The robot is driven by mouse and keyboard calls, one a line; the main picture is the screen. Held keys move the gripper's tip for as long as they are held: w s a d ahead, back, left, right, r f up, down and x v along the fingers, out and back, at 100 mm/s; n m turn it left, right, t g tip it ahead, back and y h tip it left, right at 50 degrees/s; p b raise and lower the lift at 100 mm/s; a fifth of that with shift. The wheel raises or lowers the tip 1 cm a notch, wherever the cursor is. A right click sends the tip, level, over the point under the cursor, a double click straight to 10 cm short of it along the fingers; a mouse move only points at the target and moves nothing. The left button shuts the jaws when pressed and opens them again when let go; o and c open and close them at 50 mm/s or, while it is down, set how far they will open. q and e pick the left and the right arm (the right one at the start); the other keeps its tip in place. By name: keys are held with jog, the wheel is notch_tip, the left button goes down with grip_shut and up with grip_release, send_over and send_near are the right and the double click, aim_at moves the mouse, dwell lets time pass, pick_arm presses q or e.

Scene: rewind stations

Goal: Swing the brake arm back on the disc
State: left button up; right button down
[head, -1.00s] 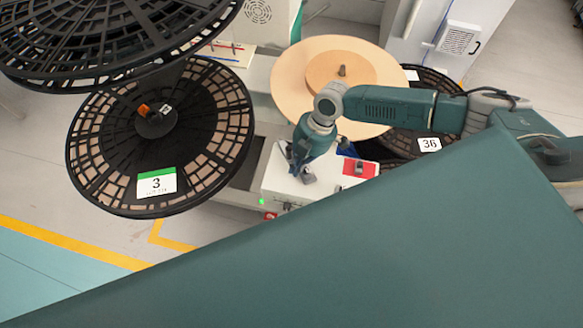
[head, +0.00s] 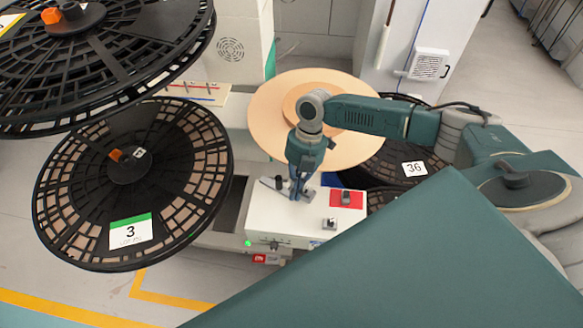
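A pale tan disc (head: 265,105) with a smaller round hub (head: 297,93) lies behind my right arm, which covers much of it. My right gripper (head: 298,190) points down at the top of a white box (head: 285,222) in front of the disc. Its fingers look close together, and I cannot tell whether they hold anything. No brake arm shows clearly on the disc. My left gripper is out of view.
The box carries a red plate with a dark switch (head: 346,197), another small switch (head: 330,223) and a green light (head: 248,243). A black reel marked 3 (head: 75,190) stands left, with another reel (head: 110,60) above it. A reel marked 36 (head: 390,165) is right.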

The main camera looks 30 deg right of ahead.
jog(key=shift+w+d+n+g+h+b, duration=0.2)
jog(key=shift+w+d+n+b, duration=0.3)
jog(key=shift+d+n+b, duration=0.25)
jog(key=shift+w+d+n+g+h+b, duration=0.1)
jog(key=shift+w+d+n+g+b, duration=0.1)
jog(key=shift+w+d+n+b, duration=0.5)
jog(key=shift+w+d, duration=0.1)
jog(key=shift+d, duration=0.2)
jog(key=shift+w+d, duration=0.15)
